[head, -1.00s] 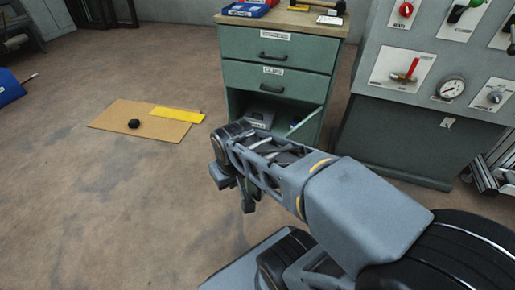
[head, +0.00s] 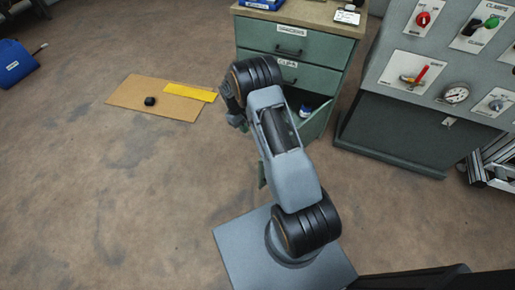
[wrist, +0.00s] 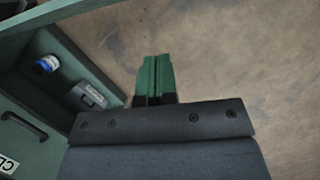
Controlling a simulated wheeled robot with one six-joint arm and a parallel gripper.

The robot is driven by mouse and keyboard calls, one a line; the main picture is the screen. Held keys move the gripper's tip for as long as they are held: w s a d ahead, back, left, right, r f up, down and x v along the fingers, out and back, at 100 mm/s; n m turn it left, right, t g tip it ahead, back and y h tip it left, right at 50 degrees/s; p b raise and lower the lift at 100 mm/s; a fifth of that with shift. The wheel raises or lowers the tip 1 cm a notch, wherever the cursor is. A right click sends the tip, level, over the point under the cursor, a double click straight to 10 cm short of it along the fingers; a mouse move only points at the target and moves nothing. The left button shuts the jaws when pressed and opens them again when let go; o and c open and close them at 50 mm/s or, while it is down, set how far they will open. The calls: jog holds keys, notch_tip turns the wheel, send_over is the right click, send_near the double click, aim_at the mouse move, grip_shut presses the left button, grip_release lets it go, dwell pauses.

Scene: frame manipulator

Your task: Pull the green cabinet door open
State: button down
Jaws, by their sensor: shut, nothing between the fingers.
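The green cabinet (head: 327,55) has two upper drawers and an open lower compartment. Its lower door (head: 318,121) stands swung out on the right side, partly hidden behind my arm in the head view. In the wrist view the door (wrist: 62,14) crosses the upper left corner as a green panel with a pale edge. My gripper (wrist: 155,79) has green fingertips pressed together, with nothing between them. It is over bare floor in the wrist view, beside the compartment opening and apart from the door. In the head view my arm hides most of the gripper.
A blue and white can (wrist: 46,64) and a grey case (wrist: 88,96) sit inside the compartment. A grey control panel (head: 450,60) stands to the cabinet's right. A cardboard sheet (head: 125,97) lies on the floor at left.

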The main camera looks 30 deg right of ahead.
jog(key=s+d+r+p+x, duration=0.1)
jog(key=s+x, duration=0.2)
jog(key=x, duration=1.2)
jog(key=shift+d+n+g, duration=0.3)
jog(key=shift+g, duration=0.1)
jog(key=shift+r, duration=0.15)
